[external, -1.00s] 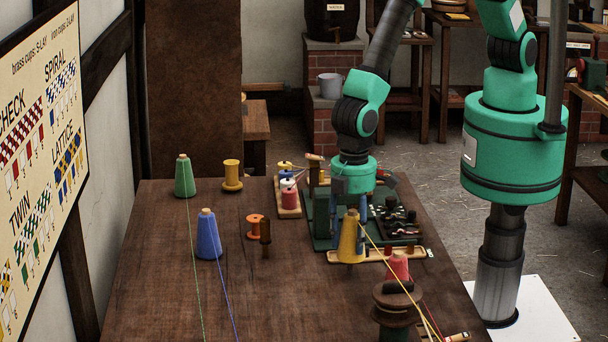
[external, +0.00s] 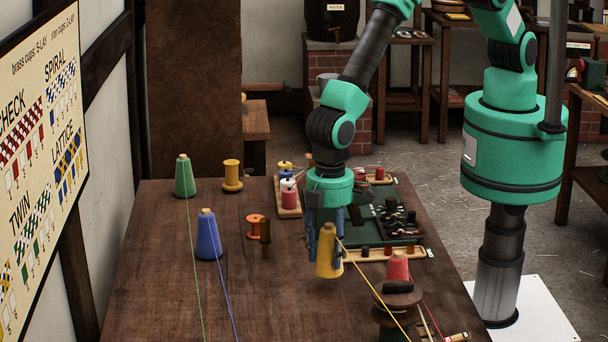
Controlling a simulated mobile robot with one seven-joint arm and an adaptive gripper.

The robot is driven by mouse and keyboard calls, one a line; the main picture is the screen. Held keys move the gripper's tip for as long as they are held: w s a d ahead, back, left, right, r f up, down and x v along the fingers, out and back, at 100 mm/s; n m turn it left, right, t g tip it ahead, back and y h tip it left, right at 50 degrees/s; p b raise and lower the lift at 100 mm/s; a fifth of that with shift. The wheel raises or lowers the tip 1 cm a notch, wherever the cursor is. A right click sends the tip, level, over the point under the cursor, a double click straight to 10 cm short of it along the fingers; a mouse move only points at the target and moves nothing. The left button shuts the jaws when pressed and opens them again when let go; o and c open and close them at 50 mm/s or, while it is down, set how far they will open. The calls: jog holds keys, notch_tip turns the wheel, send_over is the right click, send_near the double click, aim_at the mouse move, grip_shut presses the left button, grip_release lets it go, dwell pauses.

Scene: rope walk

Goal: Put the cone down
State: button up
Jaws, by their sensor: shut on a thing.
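My gripper (external: 326,243) is shut on a yellow cone (external: 328,258) over the middle of the dark wooden table (external: 170,290). The cone is close to upright, and a yellow thread runs from it down to the right. I cannot tell for sure whether its base touches the table. A blue cone (external: 208,238) and a green cone (external: 185,178) stand to the left, each with its own thread. A red cone (external: 398,268) is at the right, partly hidden behind a dark round spool stand (external: 396,300).
An orange spool (external: 255,228) and a small dark wooden peg (external: 265,231) stand left of my gripper. A yellow spool (external: 232,176) is farther back. A tray of bobbins (external: 289,205) and a green board (external: 372,230) lie behind. The table's front left is clear except for threads.

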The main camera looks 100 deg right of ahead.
aim_at(329, 224)
jog(key=shift+f, duration=1.7)
jog(key=shift+f, duration=0.1)
jog(key=o, duration=1.3)
notch_tip(329, 224, up, 12)
jog(key=shift+r, duration=0.1)
